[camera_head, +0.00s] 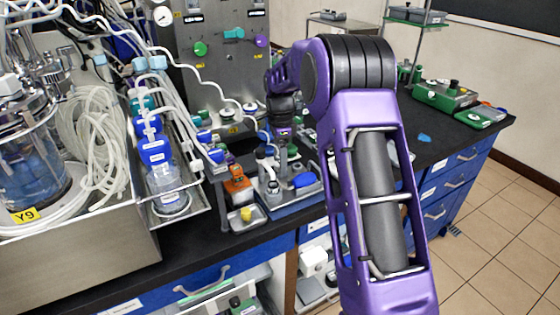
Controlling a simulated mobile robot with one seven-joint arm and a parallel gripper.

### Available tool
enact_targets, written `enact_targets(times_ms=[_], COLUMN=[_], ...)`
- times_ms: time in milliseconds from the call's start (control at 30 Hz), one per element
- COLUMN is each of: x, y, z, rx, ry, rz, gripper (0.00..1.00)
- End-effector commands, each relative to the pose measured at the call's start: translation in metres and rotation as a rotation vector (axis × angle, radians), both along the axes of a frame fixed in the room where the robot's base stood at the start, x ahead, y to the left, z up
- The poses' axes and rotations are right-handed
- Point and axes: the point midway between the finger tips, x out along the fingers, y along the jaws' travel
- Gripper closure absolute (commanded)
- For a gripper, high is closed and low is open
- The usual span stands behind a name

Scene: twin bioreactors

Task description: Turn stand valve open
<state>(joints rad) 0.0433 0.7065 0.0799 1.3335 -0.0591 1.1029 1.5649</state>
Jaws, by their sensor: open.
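My gripper (285,133) is at the end of my purple arm, small and pointing down over the bench. It is above and close to a small metal stand on a tray (268,207); the fingertips are hard to make out against the clutter. A blue handle-like part (304,180) sits at the right of that tray, below my gripper and apart from it. I cannot tell for sure whether this is the stand valve, or its position. A teal handle (233,33), a green knob (200,48) and a purple knob (262,41) are on the upright grey panel.
A glass vessel (25,150) and coiled tubing stand in a steel tray at left. A blue-capped bottle (163,175) and an orange block (238,188) stand left of the stand. A green box (446,95) is at far right. My arm hides part of the bench.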

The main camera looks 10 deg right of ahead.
Motion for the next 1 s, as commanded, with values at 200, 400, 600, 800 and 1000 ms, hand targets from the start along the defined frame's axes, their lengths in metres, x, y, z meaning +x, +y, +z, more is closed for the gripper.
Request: enact_targets(times_ms=[200,400,600,800,1000], x=[0.0000,0.0000,0.0000,0.0000,0.0001], y=[0.0000,0.0000,0.0000,0.0000,0.0000], z=[-0.0001,0.0001,0.0002,0.0005,0.0014], rx=[0.000,0.000,0.000,0.000,0.000], ry=[0.000,0.000,0.000,0.000,0.001], rz=[0.000,0.000,0.000,0.005,0.053], gripper=[0.35,0.71,1.00,1.00,1.00])
